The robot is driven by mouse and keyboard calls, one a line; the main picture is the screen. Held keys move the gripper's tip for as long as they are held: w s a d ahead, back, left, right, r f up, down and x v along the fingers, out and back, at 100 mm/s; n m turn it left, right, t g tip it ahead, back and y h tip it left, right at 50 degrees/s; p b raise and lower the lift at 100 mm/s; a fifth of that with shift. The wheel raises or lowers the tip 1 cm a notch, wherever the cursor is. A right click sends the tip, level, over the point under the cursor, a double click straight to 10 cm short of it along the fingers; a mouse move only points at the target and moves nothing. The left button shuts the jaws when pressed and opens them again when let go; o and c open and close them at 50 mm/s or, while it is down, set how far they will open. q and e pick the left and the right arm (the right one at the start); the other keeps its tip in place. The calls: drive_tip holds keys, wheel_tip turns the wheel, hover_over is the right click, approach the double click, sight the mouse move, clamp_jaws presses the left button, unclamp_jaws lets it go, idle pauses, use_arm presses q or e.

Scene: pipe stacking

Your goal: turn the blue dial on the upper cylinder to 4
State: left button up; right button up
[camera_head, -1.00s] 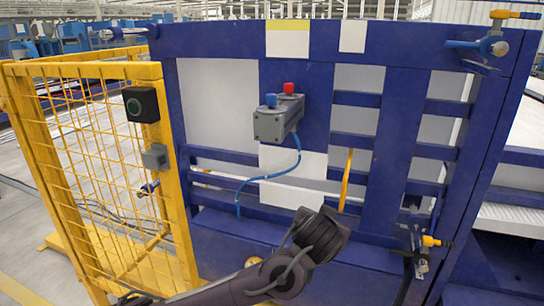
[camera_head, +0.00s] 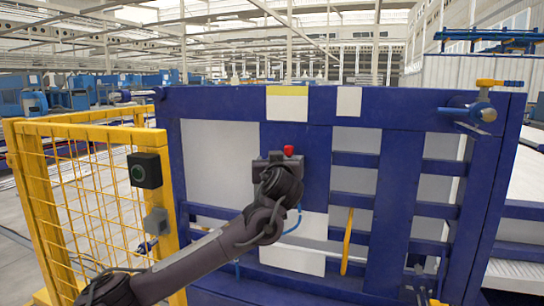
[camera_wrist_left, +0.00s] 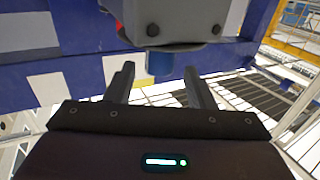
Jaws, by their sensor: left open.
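The blue dial (camera_wrist_left: 159,62) is a short round knob on a grey box (camera_wrist_left: 165,22). In the wrist view it lies between the tips of my left gripper (camera_wrist_left: 159,72), with a gap on each side. The left gripper is open and holds nothing. In the head view the grey box (camera_head: 295,161) is on the blue frame, with a red knob (camera_head: 288,150) on top. My left wrist covers much of the box and hides the blue dial there. No dial numbers are readable. My right gripper is not in view.
A yellow mesh fence (camera_head: 90,200) with a dark button box (camera_head: 145,170) stands at the left. The blue frame (camera_head: 395,185) spans the front. A blue fitting with a yellow handle (camera_head: 488,83) is at its upper right.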

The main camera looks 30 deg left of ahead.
use_arm(q)
drive_tip(key=shift+x, duration=1.45)
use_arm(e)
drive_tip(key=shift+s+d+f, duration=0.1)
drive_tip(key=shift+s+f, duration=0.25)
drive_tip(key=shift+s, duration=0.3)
use_arm(q)
drive_tip(key=c, duration=1)
drive_tip(key=shift+o, duration=0.2)
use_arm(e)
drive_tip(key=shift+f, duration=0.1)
use_arm(q)
drive_tip(key=shift+f, duration=0.1)
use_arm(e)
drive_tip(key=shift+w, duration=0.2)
